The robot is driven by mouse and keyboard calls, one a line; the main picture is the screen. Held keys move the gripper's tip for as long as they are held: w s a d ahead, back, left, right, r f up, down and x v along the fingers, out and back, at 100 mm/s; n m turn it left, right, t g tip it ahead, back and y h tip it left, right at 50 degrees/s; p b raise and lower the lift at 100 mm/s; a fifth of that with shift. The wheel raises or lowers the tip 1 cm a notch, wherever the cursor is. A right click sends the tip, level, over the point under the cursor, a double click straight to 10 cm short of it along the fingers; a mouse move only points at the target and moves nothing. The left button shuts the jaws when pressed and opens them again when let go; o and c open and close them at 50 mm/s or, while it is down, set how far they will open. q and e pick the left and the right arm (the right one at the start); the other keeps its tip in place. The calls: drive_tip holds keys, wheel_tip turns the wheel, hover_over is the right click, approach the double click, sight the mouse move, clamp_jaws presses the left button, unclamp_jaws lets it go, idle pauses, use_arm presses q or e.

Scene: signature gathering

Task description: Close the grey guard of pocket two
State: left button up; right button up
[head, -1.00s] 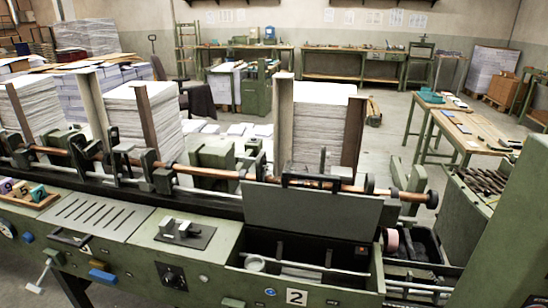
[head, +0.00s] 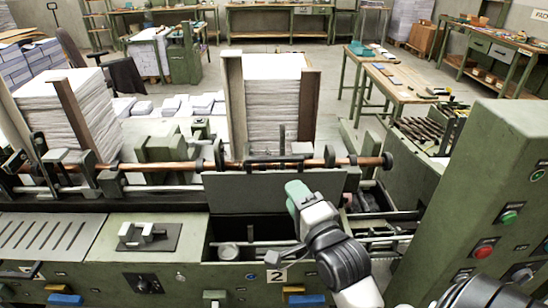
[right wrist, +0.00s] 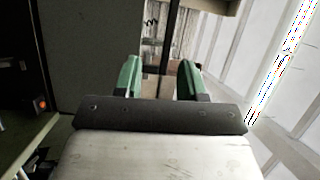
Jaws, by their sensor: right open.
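The grey guard (head: 245,190) of pocket two stands raised, a flat panel hinged along the pocket's back edge under the copper-coloured rod. Below it, the open pocket two (head: 222,231) shows its dark inside, with a round pale part and metal rods. The "2" label (head: 277,275) is on its front. My right gripper (head: 296,192) is in front of the guard's right part, its green fingers pointing up at it; contact cannot be told. In the right wrist view the open, empty jaws (right wrist: 158,83) are beside a dark grey panel (right wrist: 90,50), apparently the guard. My left gripper is out of view.
The copper-coloured rod (head: 130,168) runs behind the guard, with a tall paper stack (head: 275,110) beyond it. A green control cabinet (head: 485,190) with buttons stands close on the right. A latch plate (head: 149,236) sits left of the pocket.

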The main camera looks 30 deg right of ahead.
sight(276, 162)
drive_tip(key=shift+m+t, duration=0.3)
drive_tip(key=shift+m, duration=0.1)
drive_tip(key=w+p, duration=0.1)
drive_tip(key=w, duration=0.2)
drive_tip(key=w+d+r+p, duration=0.1)
drive_tip(key=w, duration=0.3)
drive_tip(key=w+d+r+p, duration=0.1)
drive_tip(key=w, duration=0.2)
drive_tip(key=shift+w+r, duration=0.2)
drive_tip(key=shift+w, duration=0.2)
clamp_jaws()
